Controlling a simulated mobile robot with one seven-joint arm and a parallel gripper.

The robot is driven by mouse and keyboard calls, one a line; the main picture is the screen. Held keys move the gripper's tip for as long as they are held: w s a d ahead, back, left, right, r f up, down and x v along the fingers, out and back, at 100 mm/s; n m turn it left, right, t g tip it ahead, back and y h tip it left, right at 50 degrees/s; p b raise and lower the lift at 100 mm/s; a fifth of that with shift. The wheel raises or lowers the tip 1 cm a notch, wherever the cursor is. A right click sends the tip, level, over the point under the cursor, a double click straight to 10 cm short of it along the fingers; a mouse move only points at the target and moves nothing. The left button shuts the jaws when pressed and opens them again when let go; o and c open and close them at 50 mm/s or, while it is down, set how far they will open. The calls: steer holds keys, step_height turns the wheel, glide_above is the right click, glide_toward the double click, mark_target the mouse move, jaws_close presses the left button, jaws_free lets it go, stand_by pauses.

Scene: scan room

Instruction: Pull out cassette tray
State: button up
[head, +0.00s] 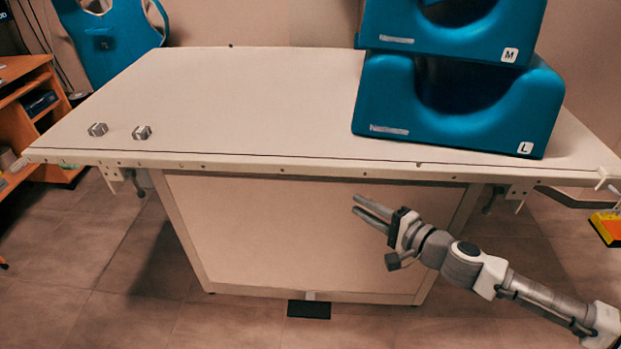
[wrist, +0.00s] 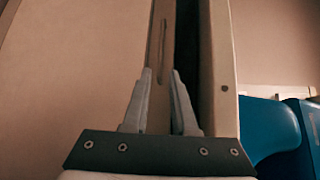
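My gripper (head: 357,204) is in front of the table's front panel, below the tabletop edge, with its fingers pointing left. In the wrist view my gripper (wrist: 161,72) has its two fingers apart with nothing seen held between them. Beyond the fingertips is a brownish strip with a long narrow slot (wrist: 162,40), beside a dark gap. I cannot tell whether this strip is the cassette tray's front. No tray shows clearly in the head view; the space under the tabletop edge is hidden there.
The white table (head: 250,110) bears two small metal blocks (head: 142,132) at left and stacked blue supports marked M and L (head: 400,105) at right. Its front panel (head: 270,230) is plain. A dark pad (head: 309,310) lies on the floor below. An orange shelf (head: 30,110) stands left.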

mark_target(313, 178)
steer(key=b+x, duration=0.2)
steer(key=x, duration=0.6)
steer(key=b+x, duration=0.2)
steer(key=x, duration=0.7)
steer(key=shift+w+r, duration=0.2)
jaws_close()
stand_by(1.0)
